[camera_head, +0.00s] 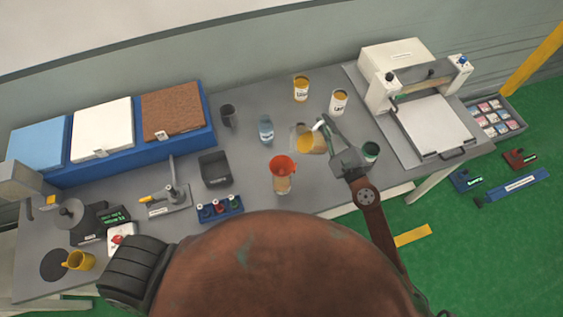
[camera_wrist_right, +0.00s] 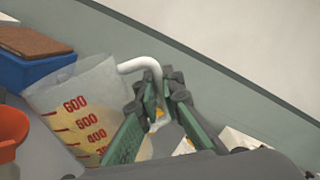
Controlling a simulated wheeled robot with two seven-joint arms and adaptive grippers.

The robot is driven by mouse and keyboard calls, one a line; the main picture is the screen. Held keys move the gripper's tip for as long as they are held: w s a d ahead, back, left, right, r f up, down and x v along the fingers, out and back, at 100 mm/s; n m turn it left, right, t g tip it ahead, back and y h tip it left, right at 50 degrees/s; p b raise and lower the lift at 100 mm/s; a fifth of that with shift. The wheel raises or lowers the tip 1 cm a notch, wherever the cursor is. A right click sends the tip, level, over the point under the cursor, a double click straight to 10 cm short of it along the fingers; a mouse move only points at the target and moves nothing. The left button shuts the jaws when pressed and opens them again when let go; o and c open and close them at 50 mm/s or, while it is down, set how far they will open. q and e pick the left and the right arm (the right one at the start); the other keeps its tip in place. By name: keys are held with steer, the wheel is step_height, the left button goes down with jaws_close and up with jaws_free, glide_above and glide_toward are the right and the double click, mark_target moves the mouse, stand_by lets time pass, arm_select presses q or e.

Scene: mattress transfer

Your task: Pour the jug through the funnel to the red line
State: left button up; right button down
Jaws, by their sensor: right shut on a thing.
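The clear jug (camera_head: 305,143) holds orange liquid and has a white handle; red measuring marks show on its side in the right wrist view (camera_wrist_right: 82,108). My right gripper (camera_head: 332,128) is shut on the jug's white handle, and its fingers show around the handle in the right wrist view (camera_wrist_right: 162,92). I cannot tell whether the jug is clear of the table. The red funnel (camera_head: 283,165) sits in the top of a clear container (camera_head: 282,186), to the lower left of the jug. The red line is too small to make out.
A dark green cup (camera_head: 370,152) is right of my right gripper. A press-like machine (camera_head: 430,115) stands at the right end of the grey table.

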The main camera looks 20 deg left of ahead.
mark_target(322, 122)
steer(key=shift+s+a+r+n+y, duration=0.2)
steer(key=shift+s+a+r+n, duration=0.15)
steer(key=shift+r+n, duration=0.4)
steer(key=shift+s+a+r+n+y, duration=0.2)
steer(key=shift+s+r+n, duration=0.25)
steer(key=shift+r+n, duration=0.25)
stand_by(0.6)
steer(key=shift+s+a+r+n+p, duration=0.3)
steer(key=shift+a+r+n, duration=0.1)
steer(key=shift+r+n, duration=0.4)
steer(key=shift+s+y, duration=0.1)
steer(key=shift+y, duration=0.2)
steer(key=shift+s+a+r+n, duration=0.1)
steer(key=shift+s+n, duration=0.05)
steer(key=shift+n, duration=0.1)
steer(key=shift+s+a+r+n+g, duration=0.35)
steer(key=shift+a+r+n, duration=0.15)
steer(key=shift+n, duration=0.3)
stand_by(0.7)
steer(key=shift+s+a+r+n+y+p, duration=0.25)
steer(key=shift+s+a+n, duration=0.1)
steer(key=shift+s, duration=0.1)
steer(key=shift+s+a+r+n+y+p, duration=0.15)
steer(key=shift+s+a+n+p, duration=0.1)
steer(key=shift+s+n, duration=0.15)
stand_by(0.7)
